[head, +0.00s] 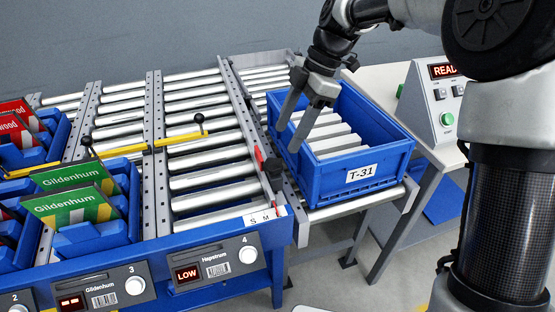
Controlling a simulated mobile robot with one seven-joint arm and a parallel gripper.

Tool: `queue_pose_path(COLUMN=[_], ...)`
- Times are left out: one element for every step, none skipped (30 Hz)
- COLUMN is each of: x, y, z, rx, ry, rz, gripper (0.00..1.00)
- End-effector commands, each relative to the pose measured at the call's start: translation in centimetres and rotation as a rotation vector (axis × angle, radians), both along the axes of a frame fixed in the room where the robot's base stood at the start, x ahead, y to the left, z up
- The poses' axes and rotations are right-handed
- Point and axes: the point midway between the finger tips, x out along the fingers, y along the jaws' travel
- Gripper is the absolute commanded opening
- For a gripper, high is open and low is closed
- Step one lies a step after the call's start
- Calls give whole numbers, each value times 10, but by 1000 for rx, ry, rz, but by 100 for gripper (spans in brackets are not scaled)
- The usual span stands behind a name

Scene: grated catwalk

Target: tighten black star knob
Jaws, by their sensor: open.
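A black knob (273,166) sits on the side rail at the right of lane 4, beside a small red pointer (259,156). Its lobes are too small to make out clearly. My gripper (287,139) is open, with its fingers pointing down and a little left. In the picture the fingertips are just above and right of the knob, in front of the left part of the blue tote. Nothing shows between the fingers, and they appear apart from the knob.
Blue tote T-31 (325,190), with pale slats inside, stands close right of the knob. A scale strip marked S and M (264,216) lies below it. A yellow bar with a black ball knob (199,117) crosses lane 4. Lane 4's rollers (210,180) are bare.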

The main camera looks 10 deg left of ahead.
Motion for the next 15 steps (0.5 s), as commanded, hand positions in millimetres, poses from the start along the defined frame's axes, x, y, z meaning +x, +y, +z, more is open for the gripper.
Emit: queue_pose_path(x=[-3,-5,-7,-7,-9,-10,-11,-12,-13,-14,-14,-15,-16,-16,-16], y=[4,6,9,11,13,15,17,18,20,21,22,23,24,25,25], z=[-14,-20,-27,-33,-38,-44,-49,-53,-58,-61,-64,-67,-68,-70,-71], rx=[-1,0,-1,0,0,0,0,0,1,0,0,0,0,0,1], ry=[3,3,4,3,3,3,2,2,3,1,2,2,2,1,1], rz=[2,2,2,2,2,2,2,1,1,0,1,1,1,0,0], gripper=[55,55,55,55,55,55,55,55,55,55,55,55,55,55,55])
